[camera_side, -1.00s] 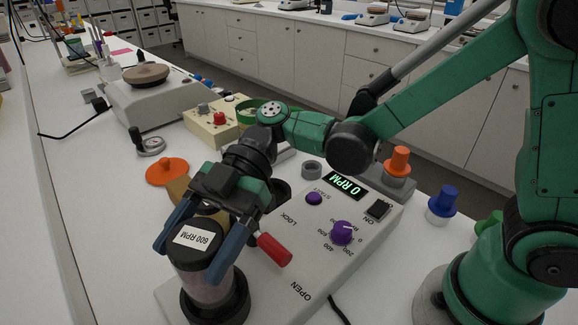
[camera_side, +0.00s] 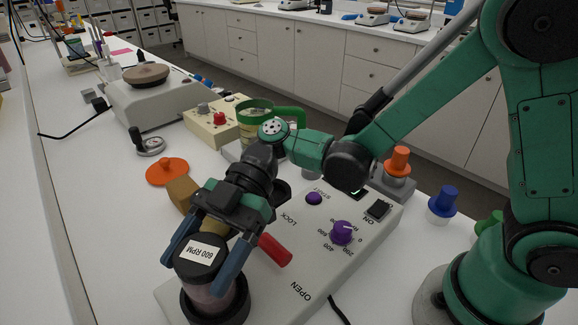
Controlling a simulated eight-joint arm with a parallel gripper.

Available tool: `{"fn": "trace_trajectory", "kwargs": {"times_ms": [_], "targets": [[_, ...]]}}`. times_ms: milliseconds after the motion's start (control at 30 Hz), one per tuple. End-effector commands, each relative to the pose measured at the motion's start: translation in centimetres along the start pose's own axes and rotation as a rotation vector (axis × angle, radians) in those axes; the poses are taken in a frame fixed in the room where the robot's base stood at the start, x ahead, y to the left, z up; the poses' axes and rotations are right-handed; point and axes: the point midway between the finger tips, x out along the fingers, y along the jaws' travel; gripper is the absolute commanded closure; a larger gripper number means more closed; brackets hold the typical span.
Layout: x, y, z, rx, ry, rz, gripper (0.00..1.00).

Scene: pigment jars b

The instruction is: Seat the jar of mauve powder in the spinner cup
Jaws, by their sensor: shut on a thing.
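The jar of mauve powder (camera_side: 212,288) has a black lid with a white "600 RPM" label. It stands about upright at the bottom left, its lower end inside the black rim of the spinner cup (camera_side: 238,306). The cup hides the jar's base, so I cannot tell whether it touches the bottom. My gripper (camera_side: 204,257) is shut on the jar, with one blue finger on each side near the lid. The pale spinner machine (camera_side: 300,265) has a red lever (camera_side: 275,249) between its LOCK and OPEN marks, just right of the gripper.
The machine has purple knobs (camera_side: 342,232) and a black switch (camera_side: 378,209). Behind stand a cream box with a red knob (camera_side: 219,118), a green-rimmed vessel (camera_side: 256,112) and an orange lid (camera_side: 167,171). Orange (camera_side: 397,161) and blue (camera_side: 443,200) stoppers stand right.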

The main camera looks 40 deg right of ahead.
Motion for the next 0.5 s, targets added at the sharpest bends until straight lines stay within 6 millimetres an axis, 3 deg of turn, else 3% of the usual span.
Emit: {"fn": "trace_trajectory", "kwargs": {"times_ms": [500], "targets": [[0.5,0.0,1.2,0.0,0.0,0.0,0.85]]}}
